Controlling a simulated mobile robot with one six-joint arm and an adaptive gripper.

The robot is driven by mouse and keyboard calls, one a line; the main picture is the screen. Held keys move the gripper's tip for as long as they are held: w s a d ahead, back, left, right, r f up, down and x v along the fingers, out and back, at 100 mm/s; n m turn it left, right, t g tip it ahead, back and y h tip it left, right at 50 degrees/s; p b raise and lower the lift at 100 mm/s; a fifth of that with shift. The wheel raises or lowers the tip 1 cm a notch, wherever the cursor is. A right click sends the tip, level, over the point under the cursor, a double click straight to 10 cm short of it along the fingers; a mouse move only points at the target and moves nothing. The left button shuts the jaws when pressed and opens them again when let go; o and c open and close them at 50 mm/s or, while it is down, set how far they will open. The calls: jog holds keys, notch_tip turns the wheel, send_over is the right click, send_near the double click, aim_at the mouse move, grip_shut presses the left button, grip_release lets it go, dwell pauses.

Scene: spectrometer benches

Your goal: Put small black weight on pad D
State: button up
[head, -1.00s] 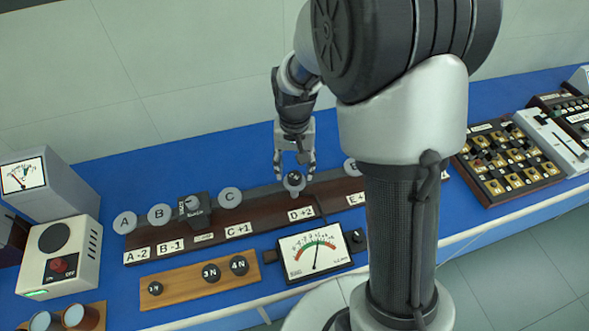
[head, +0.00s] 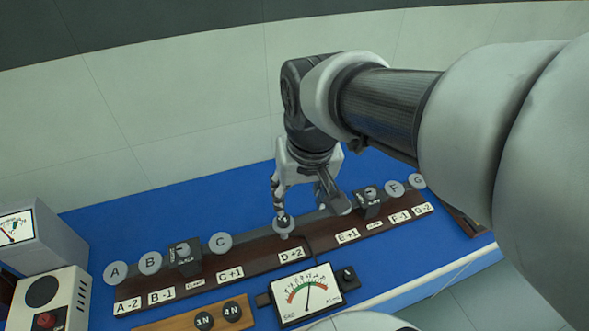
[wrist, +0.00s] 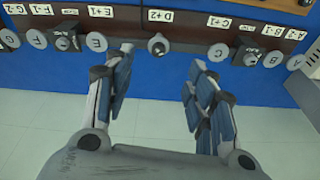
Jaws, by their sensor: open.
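A small black weight (head: 284,221) sits upright on pad D (head: 284,235), behind the D +2 label. It also shows in the wrist view (wrist: 158,47), on the pad beside the D +2 label. My gripper (head: 308,203) is open and empty, its fingers spread apart, above and behind the weight. In the wrist view my gripper (wrist: 162,62) has a clear gap between its fingers, and the weight lies beyond their tips, apart from them. The weight covers most of pad D.
Pads C (head: 220,243) and E (wrist: 96,42) flank pad D and are bare. Dark clamps (head: 185,257) stand on the beam. A wooden rack (head: 180,324) with 3N and 4N weights and a dial meter (head: 307,296) are in front. The blue bench behind is clear.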

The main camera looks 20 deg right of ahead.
jog(key=s+r+n+t, duration=0.1)
jog(key=s+t, duration=0.1)
jog(key=s, duration=0.8)
jog(key=shift+r+n, duration=0.15)
jog(key=shift+n, duration=0.15)
jog(key=shift+w, duration=0.1)
dwell(0.4)
